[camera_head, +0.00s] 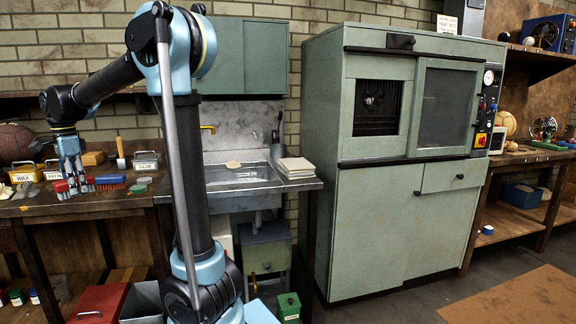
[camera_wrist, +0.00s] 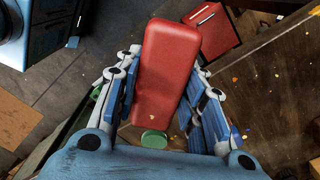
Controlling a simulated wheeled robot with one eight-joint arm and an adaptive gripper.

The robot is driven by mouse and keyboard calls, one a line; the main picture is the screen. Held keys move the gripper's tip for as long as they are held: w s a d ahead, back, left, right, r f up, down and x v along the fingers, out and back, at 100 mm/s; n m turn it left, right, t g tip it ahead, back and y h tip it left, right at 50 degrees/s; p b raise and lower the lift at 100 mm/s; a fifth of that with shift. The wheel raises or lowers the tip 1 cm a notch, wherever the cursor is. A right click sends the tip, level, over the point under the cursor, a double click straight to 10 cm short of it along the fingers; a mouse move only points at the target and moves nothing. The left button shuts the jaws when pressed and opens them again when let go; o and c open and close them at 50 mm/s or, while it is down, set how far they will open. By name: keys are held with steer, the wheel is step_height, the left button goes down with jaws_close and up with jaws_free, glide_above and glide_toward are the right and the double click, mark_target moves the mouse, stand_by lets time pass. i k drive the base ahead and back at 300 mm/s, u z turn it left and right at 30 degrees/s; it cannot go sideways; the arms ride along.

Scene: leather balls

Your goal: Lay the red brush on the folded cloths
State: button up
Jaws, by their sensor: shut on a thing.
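My gripper (camera_head: 70,168) is over the workbench at the left, with its fingers pointing down. It is shut on the red brush (camera_head: 66,187). In the wrist view the brush's smooth red back (camera_wrist: 167,70) lies between the blue finger pads of my gripper (camera_wrist: 165,105). In the head view dark bristles show under the brush; I cannot tell whether they touch the bench. The folded cloths (camera_head: 296,167) form a pale, neat stack on the counter right of the sink, well to the right of my gripper.
The workbench (camera_head: 60,206) holds a blue brush (camera_head: 110,180), a green brush (camera_head: 138,188) and tins, including a glue tin (camera_head: 146,160). The sink (camera_head: 236,175) lies between bench and cloths. A tall green cabinet (camera_head: 400,215) stands just right of the cloths. A red box (camera_head: 98,302) is below the bench.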

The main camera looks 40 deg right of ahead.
mark_target(299, 164)
steer(key=z, duration=0.05)
steer(key=k, duration=1.5)
steer(key=z, duration=1.25)
steer(key=i, duration=1.55)
